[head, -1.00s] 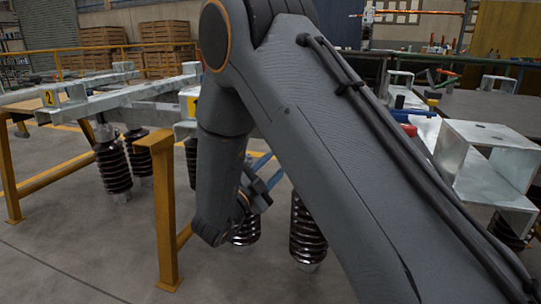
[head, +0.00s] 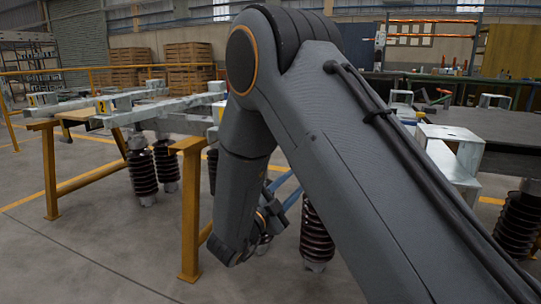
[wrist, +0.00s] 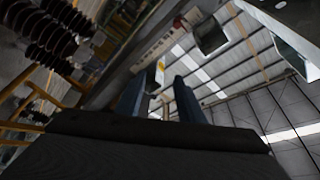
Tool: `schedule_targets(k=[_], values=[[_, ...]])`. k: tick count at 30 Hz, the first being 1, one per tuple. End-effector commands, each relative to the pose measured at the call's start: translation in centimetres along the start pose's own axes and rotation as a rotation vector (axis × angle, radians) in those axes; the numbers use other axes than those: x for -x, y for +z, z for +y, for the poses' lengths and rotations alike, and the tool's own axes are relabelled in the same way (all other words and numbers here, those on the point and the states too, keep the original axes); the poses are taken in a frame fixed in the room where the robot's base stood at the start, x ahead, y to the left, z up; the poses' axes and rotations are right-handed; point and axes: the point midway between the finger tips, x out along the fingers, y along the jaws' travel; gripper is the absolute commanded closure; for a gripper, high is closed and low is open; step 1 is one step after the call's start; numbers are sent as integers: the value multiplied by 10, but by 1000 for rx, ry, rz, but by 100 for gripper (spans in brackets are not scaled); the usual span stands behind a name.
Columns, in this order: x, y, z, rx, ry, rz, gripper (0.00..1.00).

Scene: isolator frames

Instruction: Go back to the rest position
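My arm fills the middle of the head view, with its elbow high and the forearm hanging down. My gripper (head: 290,190) is partly hidden behind my own arm there; only bits of its blue fingers show. In the wrist view my gripper (wrist: 160,85) has its two blue fingers apart, with nothing held between them. The fingers point up toward the roof in that view.
A yellow frame (head: 190,215) carrying metal beams with dark ribbed insulators (head: 142,172) stands to the left. A metal bracket (head: 455,135) and another insulator (head: 517,222) are at the right. Open concrete floor (head: 90,255) lies at lower left.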

Motion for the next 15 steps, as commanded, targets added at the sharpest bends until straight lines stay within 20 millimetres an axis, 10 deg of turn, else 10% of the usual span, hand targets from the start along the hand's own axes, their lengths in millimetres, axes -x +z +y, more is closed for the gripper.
schedule_targets(k=[15], values=[[11, 38, -32, 22, 43, -347, 65]])
